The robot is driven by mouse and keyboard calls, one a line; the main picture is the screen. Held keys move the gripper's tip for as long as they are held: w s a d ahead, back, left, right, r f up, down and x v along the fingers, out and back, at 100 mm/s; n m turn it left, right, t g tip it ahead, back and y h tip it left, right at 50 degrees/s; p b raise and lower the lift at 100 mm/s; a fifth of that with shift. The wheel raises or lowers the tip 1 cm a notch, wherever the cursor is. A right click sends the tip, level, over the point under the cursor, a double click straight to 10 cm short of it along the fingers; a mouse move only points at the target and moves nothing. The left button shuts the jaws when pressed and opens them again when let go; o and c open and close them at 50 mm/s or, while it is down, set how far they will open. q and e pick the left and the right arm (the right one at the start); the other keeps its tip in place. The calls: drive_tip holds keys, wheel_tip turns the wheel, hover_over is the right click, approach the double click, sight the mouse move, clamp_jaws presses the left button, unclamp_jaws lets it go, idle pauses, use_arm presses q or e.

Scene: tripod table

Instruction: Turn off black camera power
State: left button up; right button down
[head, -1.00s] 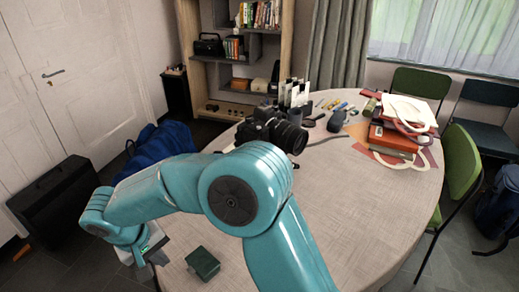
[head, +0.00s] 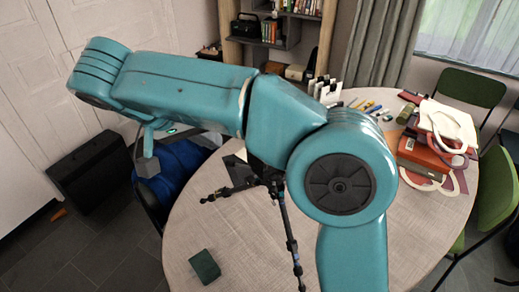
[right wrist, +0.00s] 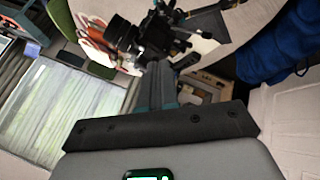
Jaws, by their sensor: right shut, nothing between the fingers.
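The black camera (right wrist: 122,30) shows at the top of the right wrist view, its lens towards the left, above black tripod parts. In the head view my right arm hides the camera; the dark tripod (head: 277,188) shows below the arm, with its legs on the round table (head: 240,235). My right gripper (head: 146,160) is at the left, beyond the table's left edge. In the right wrist view its fingers (right wrist: 160,75) are shut and empty, pointing towards the tripod and apparently apart from it. The power switch cannot be made out. My left gripper is out of view.
A small dark green box (head: 205,266) lies on the near table. Books and papers (head: 435,140) lie at the right, beside a green chair (head: 497,190). The front table is mostly clear.

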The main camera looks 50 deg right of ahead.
drive_tip(key=s+d+f, duration=0.3)
drive_tip(key=d+f, duration=0.5)
drive_tip(key=d, duration=0.1)
drive_tip(key=shift+w+f, duration=0.1)
idle(0.4)
